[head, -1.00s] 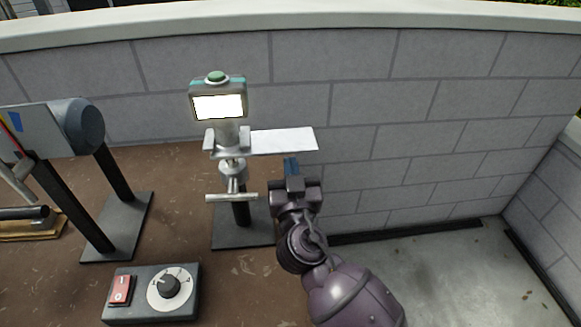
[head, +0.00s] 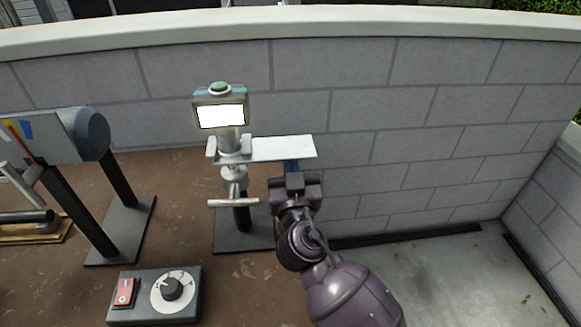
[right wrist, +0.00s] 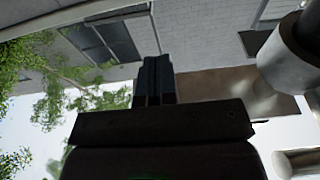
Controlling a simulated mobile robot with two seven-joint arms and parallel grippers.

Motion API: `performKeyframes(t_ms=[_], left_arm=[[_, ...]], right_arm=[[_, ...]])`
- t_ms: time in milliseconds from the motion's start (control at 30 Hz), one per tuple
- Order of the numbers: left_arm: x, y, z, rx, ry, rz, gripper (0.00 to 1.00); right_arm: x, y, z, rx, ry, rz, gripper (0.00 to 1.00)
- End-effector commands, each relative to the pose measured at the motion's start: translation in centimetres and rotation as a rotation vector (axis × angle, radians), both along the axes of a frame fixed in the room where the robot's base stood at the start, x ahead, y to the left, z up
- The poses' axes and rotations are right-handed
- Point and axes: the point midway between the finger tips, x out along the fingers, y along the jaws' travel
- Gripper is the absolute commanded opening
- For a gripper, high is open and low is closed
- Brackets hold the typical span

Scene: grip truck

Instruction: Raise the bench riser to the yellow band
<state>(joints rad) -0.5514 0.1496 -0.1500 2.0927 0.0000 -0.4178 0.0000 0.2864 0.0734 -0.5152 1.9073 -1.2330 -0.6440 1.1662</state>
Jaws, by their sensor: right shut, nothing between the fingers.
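My right gripper (head: 291,166) is shut and empty, with its blue fingertips at the underside of the pale flat plate (head: 278,149). I cannot tell whether they touch it. The plate sticks out to the right from a stand (head: 233,175) with a lit screen, a green button on top and a T-shaped handle below. In the right wrist view the shut fingers (right wrist: 155,80) hold nothing. At the left, a grey panel (head: 40,135) carries blue, yellow and red marks, partly cut off by the frame. I cannot tell for sure which thing is the riser. My left gripper is not in view.
A control box (head: 154,296) with a red rocker switch and a round dial sits at the front left. A grey cylinder (head: 92,135) is on the panel's frame. A block wall (head: 440,120) runs behind. Floor at the right (head: 440,270) is clear.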

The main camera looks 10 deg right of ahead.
Motion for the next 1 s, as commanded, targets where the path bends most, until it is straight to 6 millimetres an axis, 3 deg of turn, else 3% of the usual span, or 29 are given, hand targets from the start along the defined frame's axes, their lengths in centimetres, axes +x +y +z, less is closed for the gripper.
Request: performKeyframes(t_ms=[1000], left_arm=[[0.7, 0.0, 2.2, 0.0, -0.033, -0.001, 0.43]], right_arm=[[0.0, 0.0, 2.2, 0.0, -0.001, 0.0, 0.0]])
